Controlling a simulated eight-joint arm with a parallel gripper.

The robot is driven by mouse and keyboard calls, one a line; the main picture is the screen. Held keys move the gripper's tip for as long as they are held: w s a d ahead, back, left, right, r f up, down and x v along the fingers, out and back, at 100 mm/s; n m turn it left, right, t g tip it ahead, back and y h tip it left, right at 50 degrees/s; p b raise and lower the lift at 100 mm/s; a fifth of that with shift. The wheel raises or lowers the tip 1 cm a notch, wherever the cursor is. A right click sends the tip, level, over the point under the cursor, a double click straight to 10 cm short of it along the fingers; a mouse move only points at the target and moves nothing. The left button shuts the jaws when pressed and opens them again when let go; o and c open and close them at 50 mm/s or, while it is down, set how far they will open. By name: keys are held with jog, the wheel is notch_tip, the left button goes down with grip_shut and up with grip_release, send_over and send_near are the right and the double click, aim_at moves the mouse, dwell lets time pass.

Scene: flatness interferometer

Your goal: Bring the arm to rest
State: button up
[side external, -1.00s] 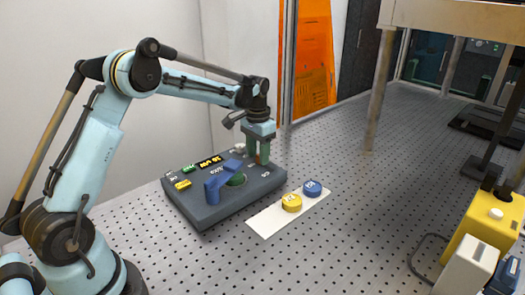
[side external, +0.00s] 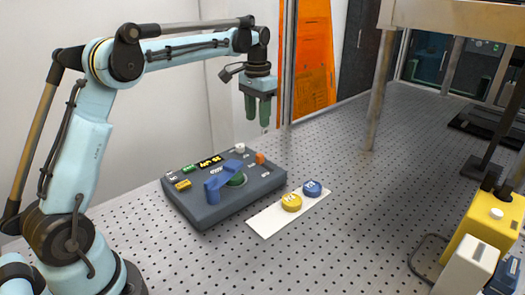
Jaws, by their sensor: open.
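My gripper (side external: 258,122) hangs from the light blue arm with its two green fingers pointing down. It is open and empty, in the air above the back right part of the dark grey instrument box (side external: 202,216). The box carries a blue angled part (side external: 213,191), a green round part (side external: 237,180), an orange knob (side external: 260,158), a white knob (side external: 239,148) and a lit yellow display (side external: 209,162). Clear space shows between the fingertips and the box.
A yellow disc (side external: 291,203) and a blue disc (side external: 312,188) sit on a white mat (side external: 265,226) right of the box. A yellow and white device (side external: 495,235) stands at the right. A post-supported beam (side external: 440,20) crosses the upper right. The perforated table's middle is clear.

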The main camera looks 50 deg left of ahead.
dwell(0.3)
jog(key=s+d+f+t, duration=0.1)
jog(key=s+d+t, duration=0.2)
jog(key=s+d, duration=0.3)
jog(key=s+d+f+t, duration=0.2)
jog(key=s+d+t, duration=0.2)
jog(key=s, duration=0.9)
jog(key=d, duration=0.2)
jog(key=shift+s+d+f, duration=0.2)
jog(key=shift+s+d, duration=0.1)
jog(key=shift+d, duration=0.1)
dwell(0.4)
